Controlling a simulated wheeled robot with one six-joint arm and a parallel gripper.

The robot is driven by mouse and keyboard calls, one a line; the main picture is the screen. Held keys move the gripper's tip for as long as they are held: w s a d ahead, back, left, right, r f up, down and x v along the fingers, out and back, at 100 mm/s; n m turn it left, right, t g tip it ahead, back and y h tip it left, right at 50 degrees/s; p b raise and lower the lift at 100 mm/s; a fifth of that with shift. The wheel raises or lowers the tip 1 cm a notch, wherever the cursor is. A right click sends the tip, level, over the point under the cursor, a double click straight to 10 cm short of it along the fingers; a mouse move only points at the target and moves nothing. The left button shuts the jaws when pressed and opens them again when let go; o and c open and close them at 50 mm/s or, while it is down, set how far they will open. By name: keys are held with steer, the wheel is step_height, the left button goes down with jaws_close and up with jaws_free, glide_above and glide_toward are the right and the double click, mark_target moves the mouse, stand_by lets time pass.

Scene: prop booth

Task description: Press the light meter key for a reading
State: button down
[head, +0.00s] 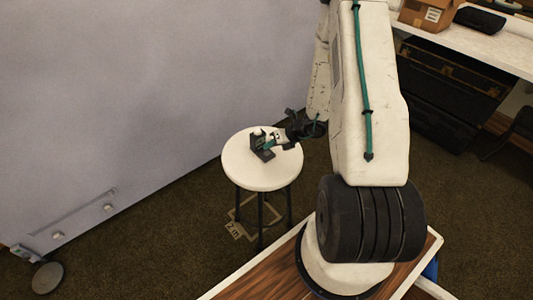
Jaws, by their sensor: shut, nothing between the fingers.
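A small dark light meter (262,150) with a pale round dome sits on a round white stool (250,176). My gripper (272,143) is over the stool top, at the right side of the meter. The fingers are shut and hold nothing. They look very close to the meter, but I cannot tell whether they touch it. The key itself is too small to make out, and the gripper hides part of the meter's right side.
A pale wall panel (130,90) stands behind and left of the stool. A white table (480,42) at the upper right carries a cardboard box (427,14) and a black case (480,19). Dark cases (455,85) stand beneath it. Carpet around the stool is mostly clear.

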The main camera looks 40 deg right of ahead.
mark_target(270, 153)
steer(key=shift+r, duration=2.25)
steer(key=s+a+r+n+g+y, duration=0.25)
steer(key=s+a+r+n, duration=0.3)
steer(key=r+n, duration=0.35)
steer(key=s+a+r+n+g+y, duration=0.1)
steer(key=s+a+r+n+g, duration=0.3)
steer(key=a+r+n, duration=0.45)
steer(key=s+a+r+n+h, duration=0.2)
steer(key=s+r+n+h, duration=0.2)
steer(key=s+r+n, duration=0.4)
steer(key=s+a+r+n+h, duration=0.1)
steer(key=s+r+n+h, duration=0.4)
steer(key=s+r+n, duration=0.3)
steer(key=shift+s+a+r+n+t, duration=0.4)
steer(key=shift+r+n, duration=1)
steer(key=shift+n, duration=0.55)
